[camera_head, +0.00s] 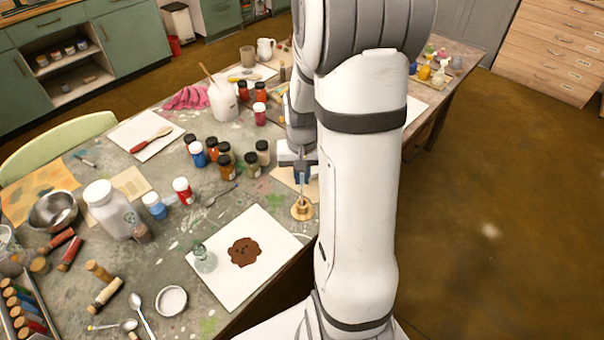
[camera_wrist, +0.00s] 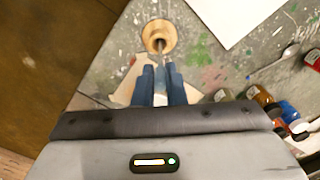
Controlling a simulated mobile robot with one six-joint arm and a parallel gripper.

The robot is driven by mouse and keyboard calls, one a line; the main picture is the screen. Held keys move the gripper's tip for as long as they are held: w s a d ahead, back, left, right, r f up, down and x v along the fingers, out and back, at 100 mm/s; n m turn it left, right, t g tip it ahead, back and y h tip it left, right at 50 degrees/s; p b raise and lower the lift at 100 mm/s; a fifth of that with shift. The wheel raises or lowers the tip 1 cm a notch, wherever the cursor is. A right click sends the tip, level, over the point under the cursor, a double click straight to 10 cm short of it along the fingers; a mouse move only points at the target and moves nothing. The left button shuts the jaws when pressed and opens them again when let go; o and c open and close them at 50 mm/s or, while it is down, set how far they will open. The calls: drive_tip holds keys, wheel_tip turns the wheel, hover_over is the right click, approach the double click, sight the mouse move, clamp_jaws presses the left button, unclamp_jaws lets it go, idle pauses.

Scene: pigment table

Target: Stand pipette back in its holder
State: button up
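The wooden pipette holder (camera_head: 302,210) is a small round pale disc near the table's right edge. It shows in the wrist view as a disc (camera_wrist: 151,29) with a dark central hole. My gripper (camera_head: 302,176) points down just above it. In the wrist view my gripper's blue fingers (camera_wrist: 162,70) are closed around a thin pale pipette (camera_wrist: 161,88). The pipette (camera_head: 302,193) hangs about upright from the fingers, its lower end at the holder's middle. I cannot tell whether the tip is inside the hole or just above it.
A white sheet with brown pigment (camera_head: 225,275) and a small glass bottle (camera_head: 204,258) lie in front. Several pigment jars (camera_head: 225,166) stand behind and left of the holder. A spatula (camera_head: 220,195) lies nearby. The table edge and open floor (camera_head: 480,230) are right.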

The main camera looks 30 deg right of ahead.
drive_tip(key=o, duration=0.6)
wheel_tip(320, 180, up, 8)
drive_tip(key=shift+f, duration=0.1)
idle(0.3)
idle(0.9)
drive_tip(key=s+a+r+n+t, duration=0.1)
drive_tip(key=s+a+r, duration=0.1)
drive_tip(key=s+a, duration=0.2)
drive_tip(key=s+a+r+n+t, duration=0.1)
drive_tip(key=s+a+r+n, duration=0.1)
drive_tip(key=s+a+r, duration=0.1)
drive_tip(key=s+a+r+n+t, duration=0.1)
drive_tip(key=s+a+r+n, duration=0.1)
drive_tip(key=s+a, duration=0.3)
drive_tip(key=shift+s+r, duration=0.1)
drive_tip(key=shift+r, duration=0.15)
